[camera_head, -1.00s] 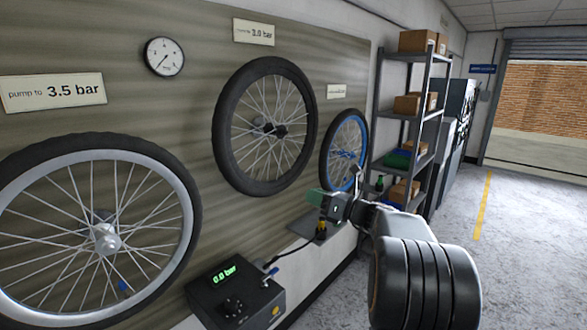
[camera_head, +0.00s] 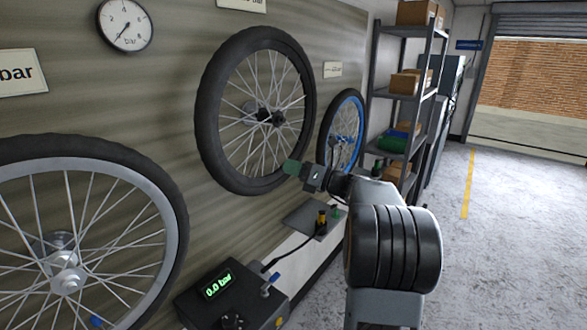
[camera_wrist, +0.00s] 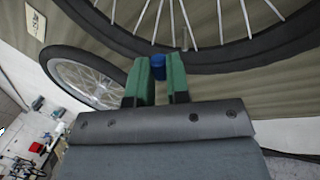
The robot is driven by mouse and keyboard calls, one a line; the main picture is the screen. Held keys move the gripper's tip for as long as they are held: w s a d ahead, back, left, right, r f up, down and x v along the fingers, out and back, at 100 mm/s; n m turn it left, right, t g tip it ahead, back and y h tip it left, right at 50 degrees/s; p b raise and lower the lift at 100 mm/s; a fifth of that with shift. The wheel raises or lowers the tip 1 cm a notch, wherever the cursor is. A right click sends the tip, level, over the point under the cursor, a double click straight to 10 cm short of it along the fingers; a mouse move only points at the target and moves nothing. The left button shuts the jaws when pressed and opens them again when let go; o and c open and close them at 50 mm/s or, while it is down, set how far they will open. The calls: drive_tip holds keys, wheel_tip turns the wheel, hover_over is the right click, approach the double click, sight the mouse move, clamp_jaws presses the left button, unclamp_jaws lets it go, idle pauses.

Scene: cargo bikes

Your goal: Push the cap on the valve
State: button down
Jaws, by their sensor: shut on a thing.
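My gripper (camera_head: 292,167) is at the lower right edge of the middle wheel (camera_head: 205,140) in the head view. In the wrist view its green fingers (camera_wrist: 158,82) are shut on a small blue cap (camera_wrist: 158,63), held at the fingertips. The wheel's tyre (camera_wrist: 215,57) and spokes are behind the cap; I cannot tell whether the cap touches anything there. The cap is not distinguishable in the head view. A blue bit (camera_head: 95,320) shows low on the left wheel (camera_head: 172,215).
The pump box (camera_head: 232,297) reads 0.0 bar, and its hose runs to a yellow and black head (camera_head: 321,220) on a small grey shelf (camera_head: 298,214). A blue-rimmed wheel (camera_head: 328,125) and a storage rack (camera_head: 398,62) stand beyond. The floor at right is clear.

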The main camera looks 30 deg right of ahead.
drive_tip(key=w+a+p, duration=0.3)
drive_tip(key=w+a, duration=0.1)
drive_tip(key=w, duration=0.6)
drive_tip(key=shift+w+a, duration=0.35)
drive_tip(key=shift+a, duration=0.05)
drive_tip(key=shift+s, duration=0.1)
idle(0.7)
drive_tip(key=shift+s+a+f, duration=0.15)
drive_tip(key=shift+a+f, duration=0.25)
drive_tip(key=shift+f, duration=0.35)
idle(2.0)
drive_tip(key=c, duration=0.7)
unclamp_jaws()
drive_tip(key=shift+s+d, duration=0.1)
